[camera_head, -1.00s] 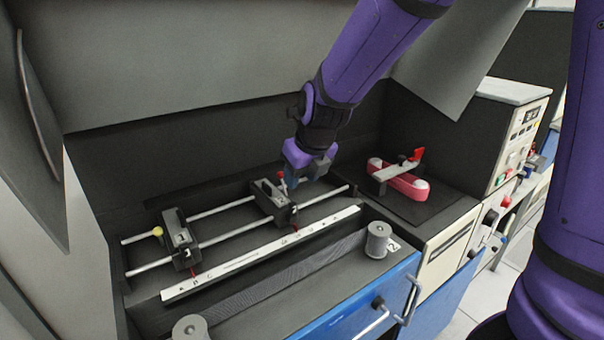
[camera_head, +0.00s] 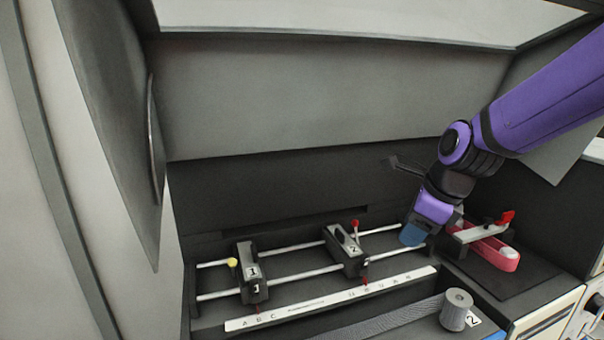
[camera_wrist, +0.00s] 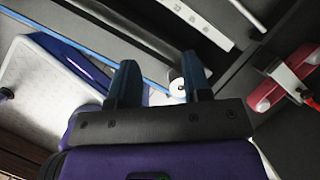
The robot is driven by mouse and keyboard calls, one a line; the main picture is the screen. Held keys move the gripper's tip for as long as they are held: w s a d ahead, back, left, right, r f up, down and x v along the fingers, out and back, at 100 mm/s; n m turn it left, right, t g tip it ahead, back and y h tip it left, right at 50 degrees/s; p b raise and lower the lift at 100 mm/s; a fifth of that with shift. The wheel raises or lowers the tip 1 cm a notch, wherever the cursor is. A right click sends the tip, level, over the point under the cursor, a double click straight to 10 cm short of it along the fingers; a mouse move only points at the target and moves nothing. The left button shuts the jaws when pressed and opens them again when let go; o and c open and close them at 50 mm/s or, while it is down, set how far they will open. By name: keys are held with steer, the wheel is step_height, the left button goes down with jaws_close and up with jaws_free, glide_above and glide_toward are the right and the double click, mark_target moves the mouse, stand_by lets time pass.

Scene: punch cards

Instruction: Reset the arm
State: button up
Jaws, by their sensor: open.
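My purple arm reaches in from the right in the head view. My gripper (camera_head: 412,236) has blue fingers and hangs at the right end of the rail device, right of the slider marked 2 (camera_head: 346,250). In the wrist view its two fingers (camera_wrist: 160,82) stand apart with nothing held between them. The slider marked 1 (camera_head: 250,274), with a yellow knob, sits further left on the same rails. The slider marked 2 has a red knob.
A lettered white strip (camera_head: 330,299) runs in front of the rails. A grey spool (camera_head: 456,309) stands at the front right. A pink looped part with a red lever (camera_head: 488,247) lies on a dark pad right of my gripper. Grey panels rise behind and at the left.

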steer(key=s+d+r+n+t+h, duration=0.1)
steer(key=s+d+r+n, duration=0.3)
steer(key=s+n, duration=0.5)
steer(key=s+d+r+n+t+h, duration=0.1)
steer(key=s+d+r+n, duration=0.3)
steer(key=s+n, duration=0.6)
step_height(320, 180, up, 2)
steer(key=n+h, duration=0.1)
steer(key=n, duration=0.3)
steer(key=shift+s+d+n, duration=0.15)
steer(key=shift+d+n, duration=0.2)
steer(key=shift+n, duration=0.05)
steer(key=shift+o, duration=0.2)
stand_by(0.3)
